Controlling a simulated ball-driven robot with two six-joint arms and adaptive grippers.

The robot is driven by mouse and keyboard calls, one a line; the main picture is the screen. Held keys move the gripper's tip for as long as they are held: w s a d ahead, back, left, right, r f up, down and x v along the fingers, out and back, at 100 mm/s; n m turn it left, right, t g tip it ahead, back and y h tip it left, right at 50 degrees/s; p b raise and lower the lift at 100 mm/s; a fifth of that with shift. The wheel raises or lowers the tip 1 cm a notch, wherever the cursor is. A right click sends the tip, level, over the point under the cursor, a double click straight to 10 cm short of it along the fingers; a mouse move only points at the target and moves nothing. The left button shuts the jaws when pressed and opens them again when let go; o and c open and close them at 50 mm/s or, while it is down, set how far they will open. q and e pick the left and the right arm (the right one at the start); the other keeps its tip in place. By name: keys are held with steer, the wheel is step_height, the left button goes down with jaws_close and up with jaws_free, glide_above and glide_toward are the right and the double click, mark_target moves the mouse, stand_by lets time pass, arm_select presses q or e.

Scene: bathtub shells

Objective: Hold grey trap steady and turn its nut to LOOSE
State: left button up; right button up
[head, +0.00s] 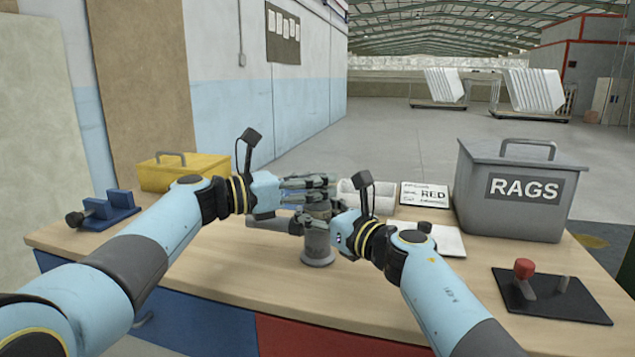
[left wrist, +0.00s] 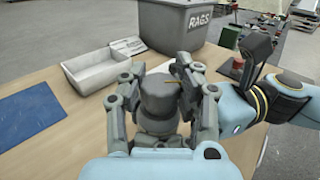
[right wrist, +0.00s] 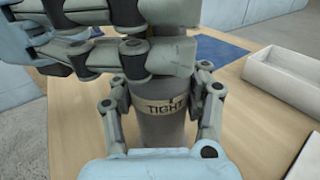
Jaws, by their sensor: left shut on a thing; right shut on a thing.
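The grey trap (head: 317,245) stands upright on the bench, with a side pipe (head: 270,224) reaching left. A band marked TIGHT (right wrist: 165,106) is on its body in the right wrist view. My left gripper (head: 318,190) is shut around the trap's upper part, whose dark round top (left wrist: 158,88) shows between its fingers with a small orange mark beside it. My right gripper (right wrist: 160,90) is shut on the body at the band, just below the left fingers. The left fingers cover much of the upper part, so I cannot tell the nut's edges. No LOOSE mark is visible.
A grey RAGS bin (head: 510,195) stands at the right, near a black plate with a red knob (head: 523,268). A yellow box (head: 185,172) and a blue fixture (head: 108,210) are left.

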arm_select(q)
jaws_close()
steer(key=shift+w, duration=0.1)
steer(key=shift+a+f+m+g+h, duration=0.1)
steer(key=shift+m+g+h, duration=0.3)
steer(key=shift+m+g, duration=0.4)
steer(key=shift+a+g, duration=0.1)
steer(key=shift+g, duration=0.2)
steer(key=o, duration=1)
jaws_free()
steer(key=shift+o, duration=0.2)
steer(key=v, duration=1.2)
